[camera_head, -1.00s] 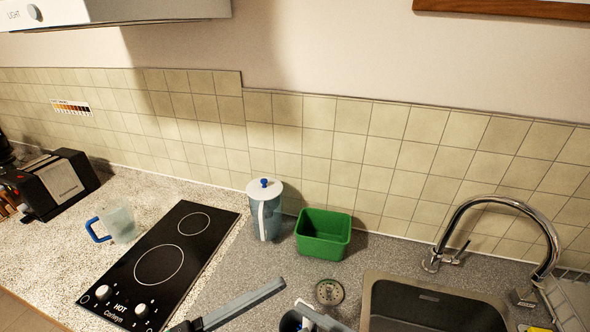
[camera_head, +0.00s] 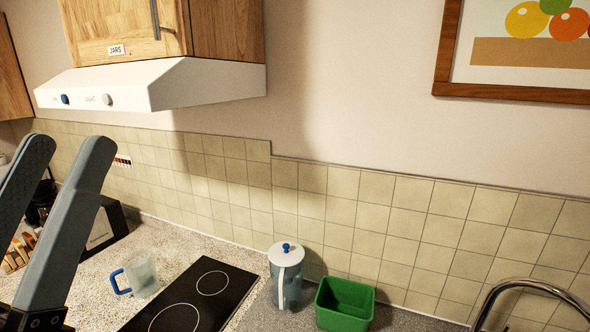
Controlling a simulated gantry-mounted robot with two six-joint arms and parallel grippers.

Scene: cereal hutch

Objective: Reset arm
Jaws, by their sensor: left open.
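My left gripper (camera_head: 65,160) is raised at the left side of the head view, close to the camera. Its two grey fingers point up and stand apart, with nothing between them. It covers part of the counter's left end and the black toaster (camera_head: 105,228). My right gripper is not in the head view.
A clear mug with a blue handle (camera_head: 143,275) stands left of the black hob (camera_head: 205,290). A white-lidded pitcher (camera_head: 287,275) stands beside a green bin (camera_head: 345,305). The range hood (camera_head: 170,85) and wooden cabinet (camera_head: 225,30) hang above. A faucet (camera_head: 530,285) shows lower right.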

